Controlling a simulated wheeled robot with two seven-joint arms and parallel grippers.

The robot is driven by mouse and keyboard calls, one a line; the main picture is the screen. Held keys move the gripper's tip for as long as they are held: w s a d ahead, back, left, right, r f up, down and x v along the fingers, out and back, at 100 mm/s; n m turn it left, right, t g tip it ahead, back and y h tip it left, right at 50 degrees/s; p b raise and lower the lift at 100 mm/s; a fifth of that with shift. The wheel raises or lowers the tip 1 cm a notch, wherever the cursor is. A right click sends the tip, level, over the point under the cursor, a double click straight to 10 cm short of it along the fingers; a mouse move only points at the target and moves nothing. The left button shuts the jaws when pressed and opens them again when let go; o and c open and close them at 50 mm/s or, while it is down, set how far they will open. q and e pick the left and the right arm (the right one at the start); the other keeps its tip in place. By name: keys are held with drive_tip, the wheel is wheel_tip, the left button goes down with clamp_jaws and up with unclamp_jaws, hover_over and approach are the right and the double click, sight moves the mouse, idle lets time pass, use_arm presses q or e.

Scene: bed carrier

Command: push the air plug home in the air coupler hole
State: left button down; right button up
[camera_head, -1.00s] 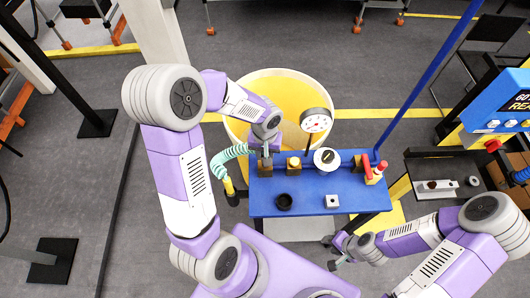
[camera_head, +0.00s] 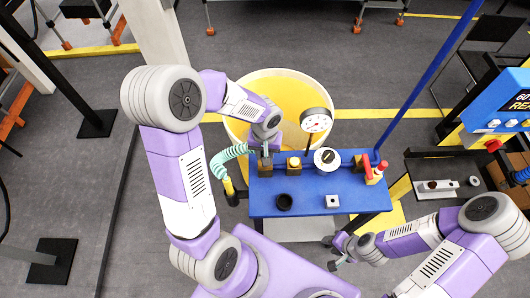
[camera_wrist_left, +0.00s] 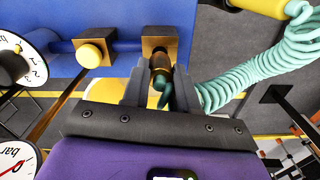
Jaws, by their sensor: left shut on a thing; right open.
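The air plug (camera_wrist_left: 160,66) is a dark and brass fitting at the end of a coiled mint-green hose (camera_wrist_left: 225,85). My left gripper (camera_wrist_left: 160,75) is shut on it, right at the brass block of the air coupler (camera_wrist_left: 160,38). The plug's tip meets the block's face; how deep it sits in the hole cannot be told. In the head view, my left gripper (camera_head: 265,150) is at the left end of the blue bench (camera_head: 310,205), partly hidden by its wrist. My right gripper (camera_head: 338,261) is open and empty, low in front of the bench's right end.
A yellow bin (camera_head: 240,130) stands behind.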

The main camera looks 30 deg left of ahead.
use_arm(q)
drive_tip(key=shift+f+b, duration=1.05)
drive_tip(key=shift+b, duration=0.1)
drive_tip(key=c, duration=0.8)
unclamp_jaws()
drive_tip(key=shift+r, duration=0.1)
wheel_tip(320, 180, up, 7)
drive_tip(key=shift+r+p, duration=0.2)
drive_tip(key=shift+p, duration=0.25)
